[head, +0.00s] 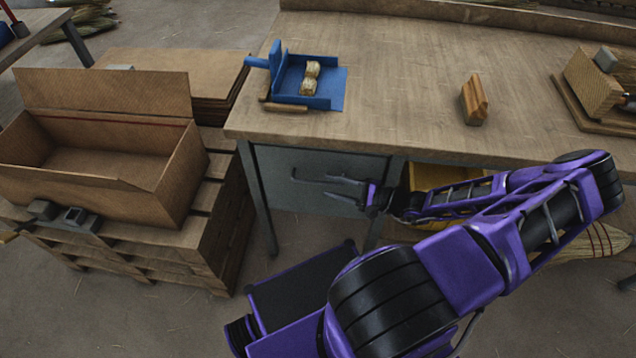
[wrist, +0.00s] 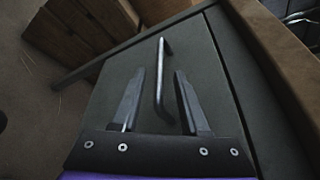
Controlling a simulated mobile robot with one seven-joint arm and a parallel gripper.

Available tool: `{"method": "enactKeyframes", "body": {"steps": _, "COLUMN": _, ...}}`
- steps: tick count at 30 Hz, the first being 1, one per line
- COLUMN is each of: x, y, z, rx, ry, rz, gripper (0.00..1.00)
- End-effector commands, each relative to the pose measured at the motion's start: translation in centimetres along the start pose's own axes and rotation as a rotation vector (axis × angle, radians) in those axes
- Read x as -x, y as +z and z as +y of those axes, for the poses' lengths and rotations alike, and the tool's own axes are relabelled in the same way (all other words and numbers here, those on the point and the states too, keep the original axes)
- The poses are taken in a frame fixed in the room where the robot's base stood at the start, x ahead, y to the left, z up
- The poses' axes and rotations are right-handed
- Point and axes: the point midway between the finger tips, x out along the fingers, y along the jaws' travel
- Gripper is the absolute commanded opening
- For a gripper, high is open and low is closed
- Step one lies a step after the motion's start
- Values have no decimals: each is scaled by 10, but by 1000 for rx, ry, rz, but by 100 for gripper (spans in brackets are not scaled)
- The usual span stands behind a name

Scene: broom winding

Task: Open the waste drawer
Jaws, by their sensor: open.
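The waste drawer (head: 306,168) is a grey-green front under the left part of the workbench, and it looks shut. It also fills the middle of the wrist view (wrist: 190,62). Its handle is a metal bar (wrist: 159,80), seen between my two fingers in the wrist view. My gripper (head: 338,187) is open in front of the drawer, with one finger on each side of the handle. In the wrist view my gripper (wrist: 160,100) shows a gap between each finger and the bar. I cannot tell how far the fingertips reach past the bar.
The workbench top (head: 400,90) overhangs the drawer. A blue dustpan (head: 330,88) with two straw bundles and a wooden block (head: 474,100) stand on it. An open cardboard box (head: 100,160) sits on a pallet (head: 200,235) at left. A yellow bin (head: 430,178) is right of the drawer.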

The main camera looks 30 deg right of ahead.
Motion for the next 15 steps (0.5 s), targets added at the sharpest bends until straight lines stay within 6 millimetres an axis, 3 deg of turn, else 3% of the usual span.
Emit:
{"method": "enactKeyframes", "body": {"steps": 6, "x": -37, "y": 0, "z": 1, "rx": 0, "ry": 0, "rz": -2, "gripper": 45}}
{"method": "enactKeyframes", "body": {"steps": 15, "x": -51, "y": 0, "z": 0, "rx": 1, "ry": 1, "rz": 1, "gripper": 45}}
